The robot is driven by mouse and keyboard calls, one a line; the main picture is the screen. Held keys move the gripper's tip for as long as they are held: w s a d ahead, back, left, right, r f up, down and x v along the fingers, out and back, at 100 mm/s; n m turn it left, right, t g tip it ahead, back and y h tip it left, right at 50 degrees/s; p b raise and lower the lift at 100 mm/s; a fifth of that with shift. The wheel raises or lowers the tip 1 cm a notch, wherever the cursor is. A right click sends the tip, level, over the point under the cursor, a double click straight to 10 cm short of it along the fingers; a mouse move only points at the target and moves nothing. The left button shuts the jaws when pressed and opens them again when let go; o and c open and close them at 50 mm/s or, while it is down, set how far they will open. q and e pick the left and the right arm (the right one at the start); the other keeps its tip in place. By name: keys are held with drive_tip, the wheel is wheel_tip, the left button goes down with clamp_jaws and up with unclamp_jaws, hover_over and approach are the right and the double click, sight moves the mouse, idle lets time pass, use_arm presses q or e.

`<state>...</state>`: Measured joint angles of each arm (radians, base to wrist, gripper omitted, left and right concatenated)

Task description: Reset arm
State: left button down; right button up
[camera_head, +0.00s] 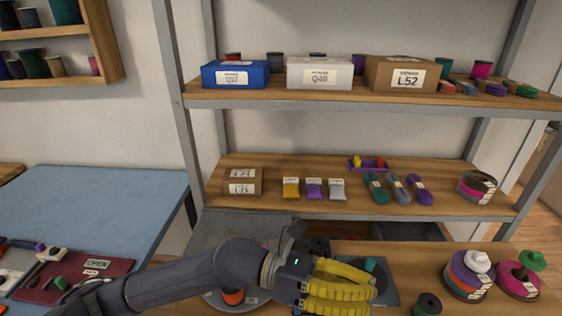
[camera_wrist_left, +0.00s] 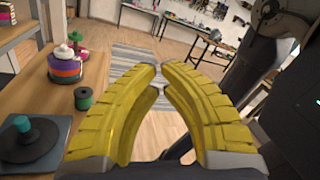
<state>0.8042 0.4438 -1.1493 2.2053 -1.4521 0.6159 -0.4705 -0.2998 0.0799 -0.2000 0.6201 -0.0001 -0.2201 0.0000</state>
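My left arm comes in from the left in the head view. Its gripper (camera_head: 374,282) has ridged yellow fingers and hangs over the lower wooden surface, in front of the shelf. In the left wrist view the two fingers of the left gripper (camera_wrist_left: 158,70) curve inward and their tips come together. Nothing shows between them, only the floor beyond. My right gripper is in neither view.
A dark round-based piece (camera_wrist_left: 32,138) and a green spool (camera_wrist_left: 83,98) are near the left gripper. Stacked colored rolls (camera_head: 468,275) stand to its right. Shelves behind hold boxes, such as a blue box (camera_head: 235,74), and yarn bundles. A blue table (camera_head: 100,195) is at left.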

use_arm(q)
drive_tip(key=w+a+r+n+t+h, duration=0.5)
drive_tip(key=w+r+n+t+h, duration=0.25)
drive_tip(key=n+t, duration=0.45)
drive_tip(key=w+a+f+n+t+y, duration=0.2)
drive_tip(key=w+a+n+t+y, duration=0.65)
drive_tip(key=n+t, duration=0.55)
drive_tip(key=s+a+f+n+g+y, duration=0.3)
drive_tip(key=a+f+n+g+y, duration=0.2)
drive_tip(key=a+f+n+y, duration=1.45)
drive_tip(key=s+a+f+g+y, duration=0.1)
drive_tip(key=s+a+f+g, duration=0.4)
drive_tip(key=s+f, duration=0.4)
drive_tip(key=s+a+f+g+y, duration=0.1)
drive_tip(key=s+a+f+g, duration=0.2)
drive_tip(key=s+a+f, duration=0.5)
drive_tip(key=s+d+f+g+h, duration=0.1)
drive_tip(key=d+f, duration=0.1)
drive_tip(key=f, duration=0.9)
drive_tip(key=s+d+f+g+h, duration=0.1)
drive_tip(key=d+f, duration=0.1)
drive_tip(key=f, duration=0.9)
drive_tip(key=s+d+f+g+h, duration=0.1)
drive_tip(key=d+f+h, duration=0.15)
drive_tip(key=f, duration=0.85)
drive_tip(key=s+f+n+g, duration=0.3)
drive_tip(key=s+f, duration=1.7)
drive_tip(key=s, duration=0.2)
drive_tip(key=shift+h, duration=0.3)
